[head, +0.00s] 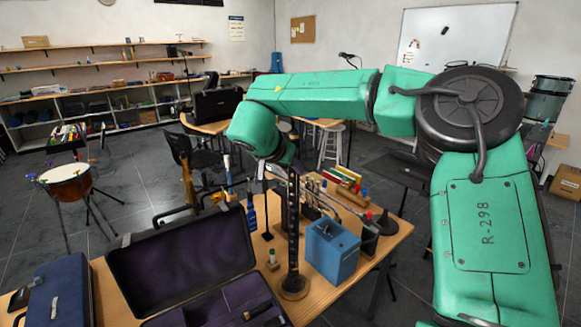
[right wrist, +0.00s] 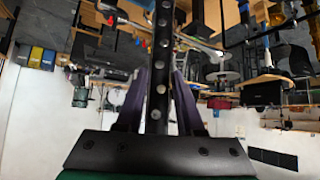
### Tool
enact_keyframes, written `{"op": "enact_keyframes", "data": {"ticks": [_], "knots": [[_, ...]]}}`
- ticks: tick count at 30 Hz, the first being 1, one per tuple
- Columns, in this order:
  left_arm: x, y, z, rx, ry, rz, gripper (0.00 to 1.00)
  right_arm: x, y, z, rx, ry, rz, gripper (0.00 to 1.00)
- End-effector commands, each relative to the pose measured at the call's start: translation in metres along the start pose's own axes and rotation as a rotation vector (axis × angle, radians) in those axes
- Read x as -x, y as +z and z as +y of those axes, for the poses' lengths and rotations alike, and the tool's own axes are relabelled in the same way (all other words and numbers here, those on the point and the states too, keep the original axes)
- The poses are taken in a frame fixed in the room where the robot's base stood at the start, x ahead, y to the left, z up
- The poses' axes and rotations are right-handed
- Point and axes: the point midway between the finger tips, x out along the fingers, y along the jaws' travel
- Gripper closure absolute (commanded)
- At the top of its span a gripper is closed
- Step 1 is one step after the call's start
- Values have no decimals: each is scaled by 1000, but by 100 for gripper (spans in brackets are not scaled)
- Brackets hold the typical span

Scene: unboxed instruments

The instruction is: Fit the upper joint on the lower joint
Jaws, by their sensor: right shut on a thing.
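A dark, slim instrument column with pale dots (head: 293,225) stands upright on a round wooden base (head: 294,287) on the table. It looks like the upper joint above the lower joint, in line, but I cannot make out the seam or tell whether they touch. My right gripper (head: 290,168) is at the top of this column, partly hidden by my green wrist. In the right wrist view its two fingers are shut on the upper joint (right wrist: 160,70), a black tube with a row of silver spots. My left gripper is not in view.
An open case with purple lining (head: 180,257) lies left of the column, with dark parts inside. A blue box (head: 333,250) stands close on the right. A blue bottle (head: 251,216), a small peg (head: 272,259) and a black cone (head: 387,224) stand nearby. A closed blue case (head: 58,298) is front left.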

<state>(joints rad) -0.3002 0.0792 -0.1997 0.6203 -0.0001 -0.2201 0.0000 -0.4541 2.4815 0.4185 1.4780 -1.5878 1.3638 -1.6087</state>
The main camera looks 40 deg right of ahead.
Motion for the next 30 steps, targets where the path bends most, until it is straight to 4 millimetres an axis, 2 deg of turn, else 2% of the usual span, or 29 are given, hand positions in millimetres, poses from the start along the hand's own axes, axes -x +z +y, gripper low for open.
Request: {"op": "enact_keyframes", "data": {"ticks": [1, 10, 11, 12, 13, 20, 21, 30], "knots": [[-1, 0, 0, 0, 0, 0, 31, -3, 5, 1, 5, 6, -10, 100], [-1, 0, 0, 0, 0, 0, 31, -4, 6, 2, 7, 9, -14, 100], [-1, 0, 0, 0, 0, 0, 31, -4, 6, 2, 7, 9, -14, 52], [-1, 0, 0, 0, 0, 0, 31, -4, 6, 2, 6, 8, -13, 36], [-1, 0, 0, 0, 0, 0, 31, -3, 6, 2, 6, 8, -12, 28], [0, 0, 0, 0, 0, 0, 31, -2, 4, 1, 4, 5, -8, 28], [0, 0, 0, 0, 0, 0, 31, -2, 4, 1, 4, 5, -9, 32], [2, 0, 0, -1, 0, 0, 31, 2, 2, 0, 3, 3, -6, 32]]}}
